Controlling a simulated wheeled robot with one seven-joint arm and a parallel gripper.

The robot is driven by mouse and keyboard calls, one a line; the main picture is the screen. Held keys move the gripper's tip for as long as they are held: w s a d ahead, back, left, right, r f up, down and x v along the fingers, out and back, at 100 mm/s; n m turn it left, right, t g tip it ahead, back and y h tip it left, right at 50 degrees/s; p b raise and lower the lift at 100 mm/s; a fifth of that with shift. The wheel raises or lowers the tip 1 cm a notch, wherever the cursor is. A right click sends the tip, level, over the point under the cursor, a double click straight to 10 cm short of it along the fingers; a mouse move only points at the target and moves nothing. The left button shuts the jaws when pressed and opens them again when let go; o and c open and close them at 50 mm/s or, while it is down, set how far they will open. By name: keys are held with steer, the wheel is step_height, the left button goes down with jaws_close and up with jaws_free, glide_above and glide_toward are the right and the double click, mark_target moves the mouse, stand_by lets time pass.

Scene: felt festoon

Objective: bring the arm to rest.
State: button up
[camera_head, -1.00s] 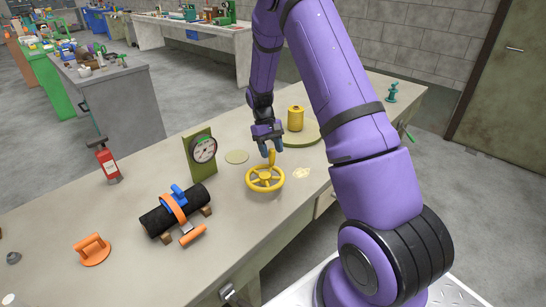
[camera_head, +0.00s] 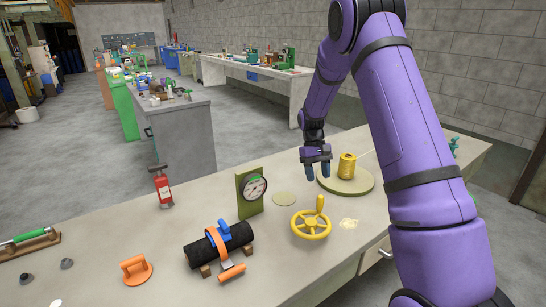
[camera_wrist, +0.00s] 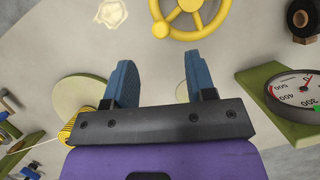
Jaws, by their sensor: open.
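My gripper (camera_head: 317,172) hangs above the bench, fingers down and apart, with nothing between them. In the wrist view its two blue fingers (camera_wrist: 157,85) are spread, with bare bench top between them. My purple arm reaches in from the right and bends down to it. In the head view the gripper is beyond the yellow handwheel (camera_head: 311,226), to the left of the yellow spool (camera_head: 347,166) and right of the dial gauge (camera_head: 253,187). It appears to touch none of them.
The grey bench (camera_head: 160,250) also bears a black pipe with an orange strap (camera_head: 218,246), an orange suction handle (camera_head: 136,270), a small red extinguisher (camera_head: 162,188) and a green round board (camera_head: 362,184).

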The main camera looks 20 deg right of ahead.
steer(key=s+a+r+t, duration=0.2)
steer(key=s+a+r, duration=0.15)
steer(key=r, duration=0.35)
steer(key=s+a+r+t, duration=0.1)
steer(key=s+a+r, duration=0.1)
steer(key=s+r, duration=0.4)
steer(key=s+a+r+t, duration=0.2)
steer(key=s+a+r, duration=0.1)
steer(key=r, duration=0.5)
steer(key=s+a+r+t, duration=0.2)
steer(key=s+a+r, duration=0.1)
steer(key=s, duration=0.7)
steer(key=s+a+r+t, duration=0.2)
steer(key=s+a+t, duration=0.1)
steer(key=s, duration=0.7)
steer(key=shift+s+a+r+n, duration=0.2)
steer(key=shift+s+r+n, duration=0.1)
steer(key=shift+s+r, duration=0.1)
steer(key=shift+w+d, duration=0.1)
